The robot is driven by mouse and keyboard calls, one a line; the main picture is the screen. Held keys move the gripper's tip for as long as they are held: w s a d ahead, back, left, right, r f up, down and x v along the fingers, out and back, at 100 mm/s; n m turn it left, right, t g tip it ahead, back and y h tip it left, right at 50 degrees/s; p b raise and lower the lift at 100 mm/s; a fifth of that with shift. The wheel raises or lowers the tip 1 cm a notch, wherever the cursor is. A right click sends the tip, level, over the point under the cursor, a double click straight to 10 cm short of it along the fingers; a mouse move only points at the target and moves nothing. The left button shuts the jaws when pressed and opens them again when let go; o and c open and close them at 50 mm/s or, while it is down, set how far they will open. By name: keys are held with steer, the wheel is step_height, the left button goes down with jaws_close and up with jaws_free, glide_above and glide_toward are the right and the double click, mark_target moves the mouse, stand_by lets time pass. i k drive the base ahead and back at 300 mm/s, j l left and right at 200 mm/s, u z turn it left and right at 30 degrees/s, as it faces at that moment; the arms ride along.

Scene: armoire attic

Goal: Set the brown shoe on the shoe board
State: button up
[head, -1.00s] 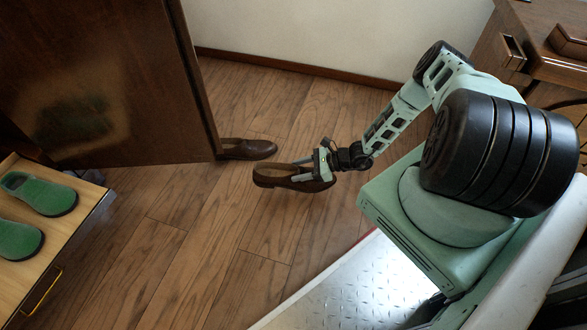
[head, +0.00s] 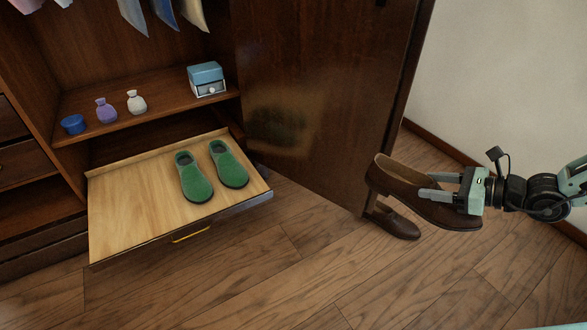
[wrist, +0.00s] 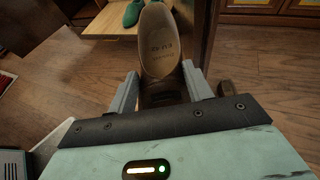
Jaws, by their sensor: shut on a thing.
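A brown shoe (head: 410,190) is held in my gripper (head: 447,188), raised above the floor in front of the open armoire door. In the wrist view the same shoe (wrist: 160,45) sits between my two gripper fingers (wrist: 158,90), its insole facing up. A second brown shoe (head: 393,222) rests on the floor below, by the door's lower edge. The shoe board (head: 130,203) is the light wooden pull-out at the armoire's base, left of my gripper. A pair of green shoes (head: 197,180) (head: 229,165) stands on its right half. Its left half is bare.
The dark armoire door (head: 320,90) stands open between the board and my gripper. A shelf above the board (head: 150,92) holds a blue pot, two small vases and a blue-white box (head: 206,79). The wooden floor (head: 260,275) in front is clear.

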mark_target(114, 210)
steer(key=u, duration=0.45)
steer(key=i+u, duration=0.15)
steer(key=u, duration=0.7)
steer(key=i+u, duration=0.1)
steer(key=u, duration=0.3)
steer(key=i+l+u, duration=0.45)
steer(key=l+u, duration=0.25)
steer(key=i+l+u, duration=0.15)
steer(key=l+u, duration=0.2)
